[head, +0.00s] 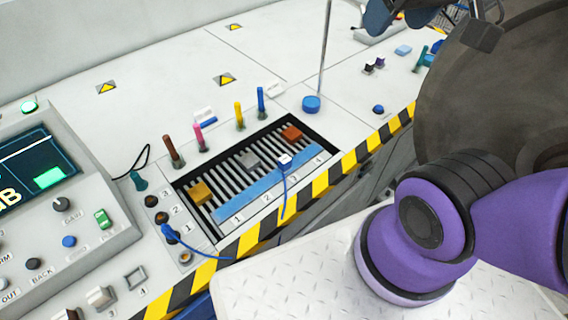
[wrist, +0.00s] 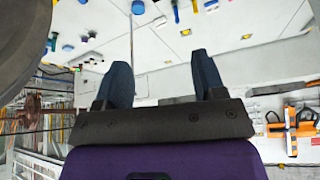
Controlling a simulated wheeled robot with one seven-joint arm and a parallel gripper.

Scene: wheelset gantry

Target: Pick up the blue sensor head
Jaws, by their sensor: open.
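A small white-and-blue piece (head: 285,160) with a blue cable lies on the slotted tray (head: 222,216). A blue plug-like piece (head: 169,232), also with a blue cable, sits left of the tray. I cannot tell for sure which is the blue sensor head; neither is clearly made out in the wrist view. My gripper is at the top right of the head view (head: 398,17), partly cut off, far from both pieces. In the wrist view its dark blue fingers (wrist: 162,78) are spread, with nothing between them.
Yellow (head: 201,193), grey (head: 250,160) and orange (head: 292,134) blocks lie on the tray. Several upright coloured pegs (head: 239,116) stand behind it. A control console (head: 75,215) stands left. A large dark disc (head: 490,95) is right.

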